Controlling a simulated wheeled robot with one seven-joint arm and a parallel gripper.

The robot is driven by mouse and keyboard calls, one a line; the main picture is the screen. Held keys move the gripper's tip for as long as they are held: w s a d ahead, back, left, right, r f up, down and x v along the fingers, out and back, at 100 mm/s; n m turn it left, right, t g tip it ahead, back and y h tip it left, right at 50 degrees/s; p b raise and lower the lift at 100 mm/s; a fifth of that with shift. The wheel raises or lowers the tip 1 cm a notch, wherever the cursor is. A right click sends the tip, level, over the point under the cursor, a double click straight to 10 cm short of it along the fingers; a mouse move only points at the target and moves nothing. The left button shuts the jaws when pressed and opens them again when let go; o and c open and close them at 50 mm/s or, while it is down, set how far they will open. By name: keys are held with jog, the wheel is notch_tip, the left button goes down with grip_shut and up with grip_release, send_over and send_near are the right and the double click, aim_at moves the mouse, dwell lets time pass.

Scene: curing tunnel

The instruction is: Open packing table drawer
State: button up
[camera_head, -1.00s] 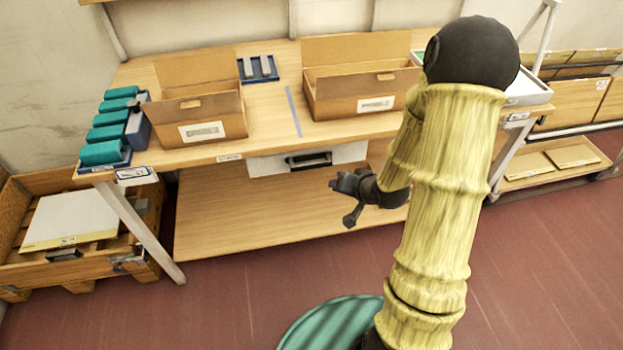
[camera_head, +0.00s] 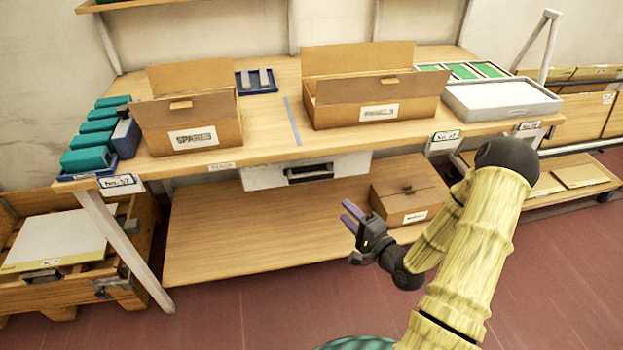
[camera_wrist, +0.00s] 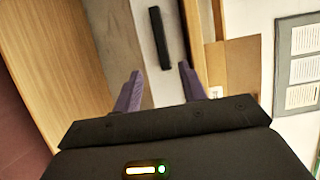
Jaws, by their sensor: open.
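The packing table (camera_head: 262,143) has a white drawer (camera_head: 262,177) under its top, near the middle. The drawer front carries a dark bar handle (camera_head: 310,172) and looks shut against the table. In the wrist view the drawer front (camera_wrist: 137,32) is turned on its side, with the black handle (camera_wrist: 160,38) upright beyond my fingers. My gripper (camera_head: 350,213) is open and empty, below and to the right of the handle in the head view, apart from it. Its two purple fingers show in the wrist view (camera_wrist: 159,88) with the handle roughly ahead between them.
Two open cardboard boxes (camera_head: 192,137) (camera_head: 378,110), teal items (camera_head: 88,158) and a grey tray (camera_head: 500,97) stand on the tabletop. A closed carton (camera_head: 408,192) sits on the lower shelf (camera_head: 225,240). A wooden crate (camera_head: 70,282) stands at left. Space before the drawer looks clear.

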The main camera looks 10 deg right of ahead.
aim_at(312, 179)
jog(key=x, duration=1.7)
jog(key=shift+w+a, duration=0.1)
jog(key=shift+w, duration=0.05)
grip_shut()
